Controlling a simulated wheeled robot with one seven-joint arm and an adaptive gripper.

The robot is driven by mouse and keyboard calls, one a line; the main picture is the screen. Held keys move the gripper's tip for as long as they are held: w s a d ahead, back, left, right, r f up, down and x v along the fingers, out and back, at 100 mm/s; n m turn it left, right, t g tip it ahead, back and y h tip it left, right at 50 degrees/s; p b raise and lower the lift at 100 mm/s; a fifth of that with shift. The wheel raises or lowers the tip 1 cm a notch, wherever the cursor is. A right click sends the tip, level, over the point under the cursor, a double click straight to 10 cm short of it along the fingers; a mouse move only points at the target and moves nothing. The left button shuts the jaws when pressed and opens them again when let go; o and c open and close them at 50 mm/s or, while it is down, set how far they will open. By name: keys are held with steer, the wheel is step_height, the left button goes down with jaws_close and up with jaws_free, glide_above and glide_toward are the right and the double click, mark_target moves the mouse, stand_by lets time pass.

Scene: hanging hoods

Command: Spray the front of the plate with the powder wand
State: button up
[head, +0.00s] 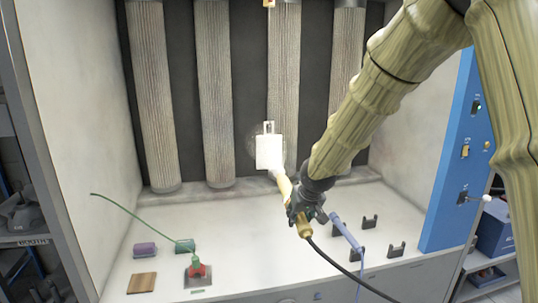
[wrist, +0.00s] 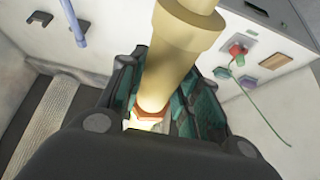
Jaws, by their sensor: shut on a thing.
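The white rectangular plate (head: 268,152) hangs from a hook in front of the fluted columns of the hood. My gripper (head: 300,205) is shut around the tan powder wand (head: 304,229), which also shows large between the fingers in the wrist view (wrist: 178,45). In the head view, the wand's pale front end (head: 282,183) points up toward the plate, just below its lower edge. Whether it touches cannot be told. A faint whitish haze shows around the plate. A black cable trails from the wand's rear. The plate is not clearly seen in the wrist view.
A blue wand (head: 346,234) rests on dark cradles, with empty cradles (head: 397,250) to its right. A red-and-green tool (head: 196,269) with a green hose stands at left, near purple (head: 145,250), green (head: 184,246) and brown (head: 142,283) blocks. A blue switch panel (head: 458,160) is at right.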

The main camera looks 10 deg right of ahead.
steer(key=shift+f, duration=0.7)
steer(key=s+b, duration=0.1)
steer(key=s, duration=0.9)
steer(key=shift+d, duration=0.15)
